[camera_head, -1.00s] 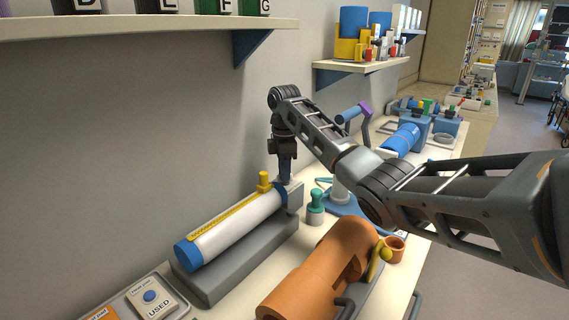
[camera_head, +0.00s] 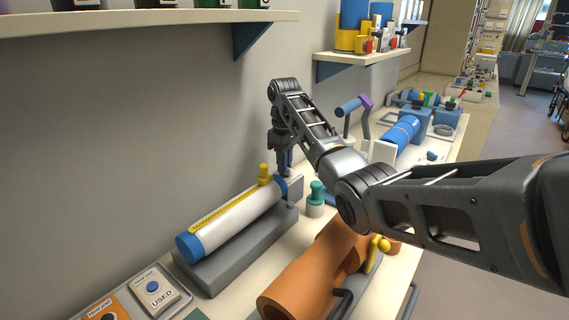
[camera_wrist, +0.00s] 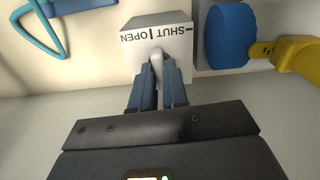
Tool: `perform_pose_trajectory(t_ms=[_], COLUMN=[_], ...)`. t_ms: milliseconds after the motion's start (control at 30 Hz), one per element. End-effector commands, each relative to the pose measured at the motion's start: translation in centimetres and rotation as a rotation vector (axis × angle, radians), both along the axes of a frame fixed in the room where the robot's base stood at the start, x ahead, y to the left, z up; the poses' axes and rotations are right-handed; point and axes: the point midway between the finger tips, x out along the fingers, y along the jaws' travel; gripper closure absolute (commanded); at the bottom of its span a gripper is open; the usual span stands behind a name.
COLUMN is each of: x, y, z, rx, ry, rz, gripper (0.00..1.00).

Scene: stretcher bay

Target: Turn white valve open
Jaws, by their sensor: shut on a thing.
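The white valve (camera_wrist: 156,55) is a small pale lever on a grey-white block (camera_wrist: 178,47) marked "SHUT | OPEN". In the wrist view, my gripper (camera_wrist: 158,75) has its two blue-grey fingers closed around the lever, near the line between the two words. In the head view, my gripper (camera_head: 284,168) points down at the block (camera_head: 296,186), at the far end of a white cylinder (camera_head: 238,215) with blue ends. There the fingers and arm hide the lever. The lever's exact angle is hard to tell.
A green-topped bottle (camera_head: 316,198) stands close to the block. An orange half-pipe (camera_head: 312,272) lies in front. A shelf (camera_head: 150,24) overhangs the bench.

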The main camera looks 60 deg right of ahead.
Motion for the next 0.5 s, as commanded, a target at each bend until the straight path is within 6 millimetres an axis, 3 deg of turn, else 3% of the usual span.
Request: perform_pose_trajectory(t_ms=[500], x=[0.02], y=[-0.02], z=[0.07], rx=[0.000], ry=[-0.001], rz=[-0.075], gripper=[1.00])
